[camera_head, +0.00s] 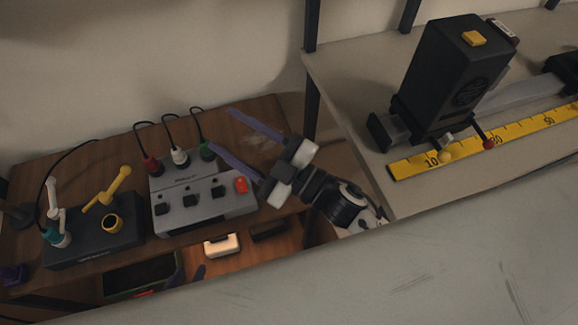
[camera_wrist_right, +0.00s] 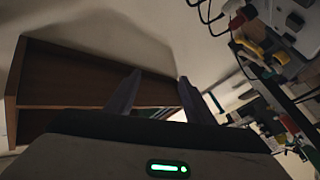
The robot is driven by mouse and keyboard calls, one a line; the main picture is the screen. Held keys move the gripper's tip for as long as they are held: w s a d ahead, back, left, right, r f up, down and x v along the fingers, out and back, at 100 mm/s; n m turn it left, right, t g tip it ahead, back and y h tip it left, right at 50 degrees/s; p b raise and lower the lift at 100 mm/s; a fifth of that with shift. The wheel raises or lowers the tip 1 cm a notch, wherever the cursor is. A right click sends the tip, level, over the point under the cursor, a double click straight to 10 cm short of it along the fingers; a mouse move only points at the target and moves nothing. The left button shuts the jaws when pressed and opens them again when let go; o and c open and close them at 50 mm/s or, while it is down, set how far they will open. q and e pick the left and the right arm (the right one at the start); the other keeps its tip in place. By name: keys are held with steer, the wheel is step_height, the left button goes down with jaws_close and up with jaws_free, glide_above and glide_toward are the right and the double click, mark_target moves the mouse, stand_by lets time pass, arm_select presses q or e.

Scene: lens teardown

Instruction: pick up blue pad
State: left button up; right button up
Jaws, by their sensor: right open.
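I cannot clearly make out a blue pad in either view. A small dark purple-blue thing (camera_head: 13,274) lies at the far left edge in the head view, too small to name. My right gripper (camera_head: 221,128) is open over the back right of the wooden bench, its two purplish fingers apart. The right wrist view shows the same fingers (camera_wrist_right: 159,75) apart with nothing seen between them. My left gripper cannot be made out in the head view.
A dark bin (camera_head: 120,285) and a small cream block (camera_head: 222,245) are in front. A black device (camera_head: 455,75) and yellow ruler (camera_head: 480,138) occupy the right shelf.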

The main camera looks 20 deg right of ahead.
steer(key=s+a+r+n+g+y, duration=0.3)
steer(key=a+r+n+g+y, duration=0.15)
steer(key=a+n+g, duration=0.35)
steer(key=s+a+f+n+g+h+b, duration=0.1)
steer(key=s+a+f+n+g+h, duration=0.1)
steer(key=s+f+n+g, duration=0.55)
steer(key=w+d+f+n+h+b, duration=0.1)
steer(key=w+d+f+n+h, duration=0.25)
steer(key=d+h, duration=0.3)
steer(key=w+d+f+n+h, duration=0.3)
steer(key=w+d+f+h, duration=0.2)
steer(key=d, duration=0.2)
steer(key=w+d+h, duration=0.1)
steer(key=d, duration=0.2)
steer(key=w+d+r+h, duration=0.1)
steer(key=w+d, duration=0.1)
steer(key=d, duration=0.1)
steer(key=w+d+h, duration=0.1)
steer(key=d+h, duration=0.1)
steer(key=d, duration=0.1)
steer(key=shift+w+r+m+t, duration=0.15)
steer(key=shift+w+m+t, duration=0.1)
steer(key=shift+m, duration=0.05)
steer(key=f, duration=0.3)
steer(key=shift+w+d+f, duration=0.1)
steer(key=shift+d+f, duration=0.15)
steer(key=shift+a+f, duration=0.1)
steer(key=shift+f, duration=3)
